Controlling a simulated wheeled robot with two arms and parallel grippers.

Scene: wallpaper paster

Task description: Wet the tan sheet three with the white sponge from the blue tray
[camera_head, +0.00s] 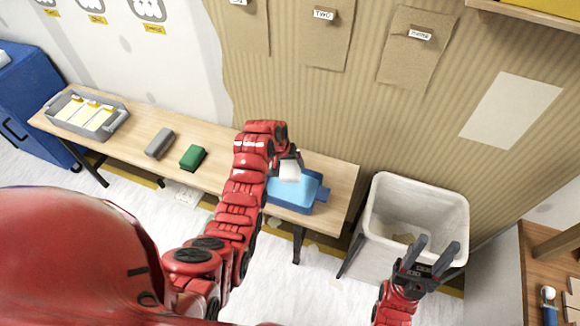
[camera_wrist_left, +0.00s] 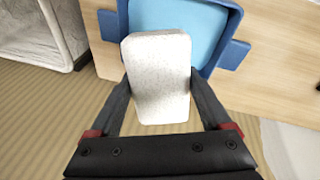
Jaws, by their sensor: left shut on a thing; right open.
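Light blue shows inside the tray. The tan sheet three (camera_head: 414,65) hangs on the striped wall at the upper right, with its label (camera_head: 419,33) near the top. My right gripper (camera_head: 430,255) is open and empty in front of the white bin.
The wooden bench (camera_head: 225,150) holds a green block (camera_head: 193,158), a grey block (camera_head: 160,143) and a grey tray (camera_head: 86,116). The white bin (camera_head: 380,235) stands right of the bench. Tan sheet two (camera_head: 322,45) hangs left of sheet three. A shelf (camera_head: 530,15) juts out at the upper right.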

